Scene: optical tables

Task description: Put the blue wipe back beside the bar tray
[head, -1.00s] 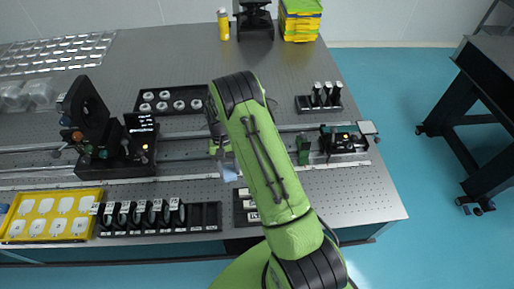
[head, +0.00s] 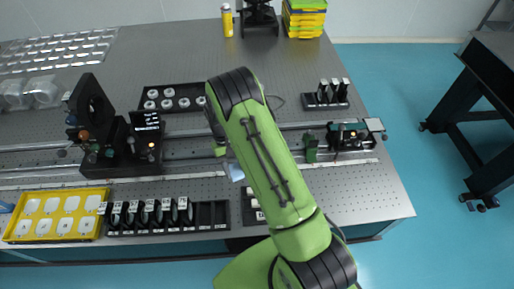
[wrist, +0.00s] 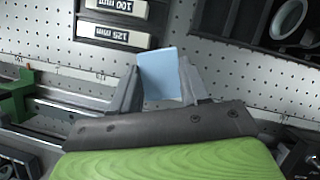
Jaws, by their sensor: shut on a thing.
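The blue wipe (wrist: 159,75) is a small light-blue sheet between the fingers of my gripper (wrist: 160,85) in the wrist view. My gripper is shut on it, and its far end sticks out past the fingertips. In the head view the wipe (head: 235,172) shows just left of my green arm, over the perforated table near the front rail. A black tray of white labelled bars (wrist: 118,22), marked 100 mm and 125 mm, lies just beyond the wipe. In the head view this bar tray (head: 250,207) is partly hidden by my arm.
A black holder with several upright lenses (head: 150,215) stands left of the bar tray, with a yellow tray (head: 50,240) beyond it. Rails run across the table behind. A green block (head: 311,147) sits on the rail at right. The front right table corner is clear.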

